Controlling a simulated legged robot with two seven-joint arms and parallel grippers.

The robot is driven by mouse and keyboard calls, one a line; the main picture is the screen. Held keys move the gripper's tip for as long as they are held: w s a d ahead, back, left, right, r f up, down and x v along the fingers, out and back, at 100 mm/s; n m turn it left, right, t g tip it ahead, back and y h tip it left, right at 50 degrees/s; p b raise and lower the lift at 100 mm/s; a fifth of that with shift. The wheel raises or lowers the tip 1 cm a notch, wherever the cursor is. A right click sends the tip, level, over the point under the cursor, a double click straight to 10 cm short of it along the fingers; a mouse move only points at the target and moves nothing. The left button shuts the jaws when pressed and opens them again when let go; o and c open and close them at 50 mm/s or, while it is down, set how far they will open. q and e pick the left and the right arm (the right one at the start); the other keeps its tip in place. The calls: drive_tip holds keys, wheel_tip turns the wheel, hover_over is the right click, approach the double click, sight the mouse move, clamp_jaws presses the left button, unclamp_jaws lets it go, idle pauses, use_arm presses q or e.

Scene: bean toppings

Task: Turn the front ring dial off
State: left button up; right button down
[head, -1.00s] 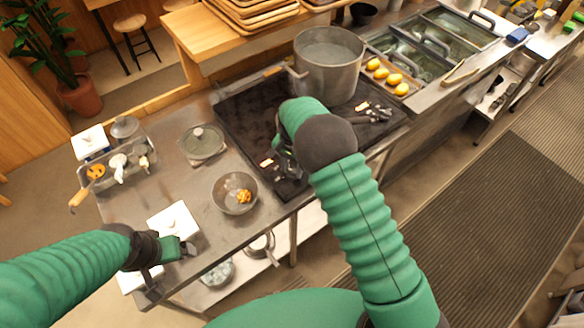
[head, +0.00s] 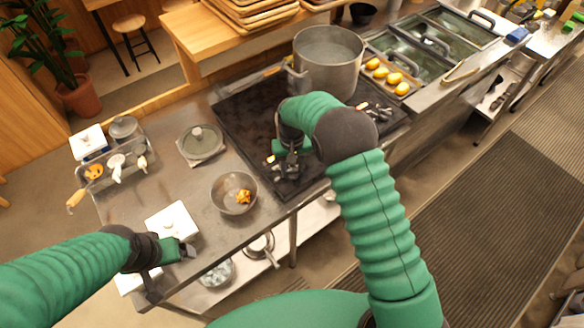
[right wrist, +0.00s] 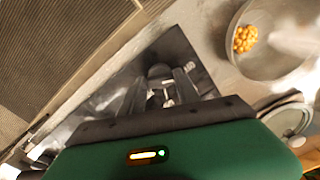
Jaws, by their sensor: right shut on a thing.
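The black stove (head: 240,115) sits in the steel counter, with its control strip along the near edge. My right gripper (head: 287,168) is low at the strip's left corner and shut on the front ring dial, which it mostly hides in the head view. In the right wrist view the fingers (right wrist: 170,93) close around a small dark knob (right wrist: 159,71); its exact turn angle cannot be read. Other dark dials (head: 376,111) sit farther right on the strip, by a lit orange marker. My left gripper (head: 186,250) is at the counter's near left; its jaws are unclear.
A metal bowl with orange food (head: 233,194) stands left of the right gripper, and it shows in the right wrist view (right wrist: 275,62). A large pot (head: 327,70) stands at the stove's back. A lidded dish (head: 201,145) and a white box (head: 172,225) stand on the left counter.

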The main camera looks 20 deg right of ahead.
sight(292, 169)
drive_tip(key=shift+w+r+n, duration=0.2)
drive_tip(key=shift+w+n, duration=0.1)
drive_tip(key=shift+w, duration=0.05)
drive_tip(key=c, duration=1.3)
unclamp_jaws()
drive_tip(key=o, duration=0.3)
drive_tip(key=shift+f, duration=0.1)
drive_tip(key=shift+o, duration=0.6)
drive_tip(key=shift+f, duration=0.15)
drive_tip(key=shift+s+r, duration=0.1)
drive_tip(key=shift+r, duration=0.2)
wheel_tip(292, 169, up, 16)
drive_tip(key=b, duration=0.2)
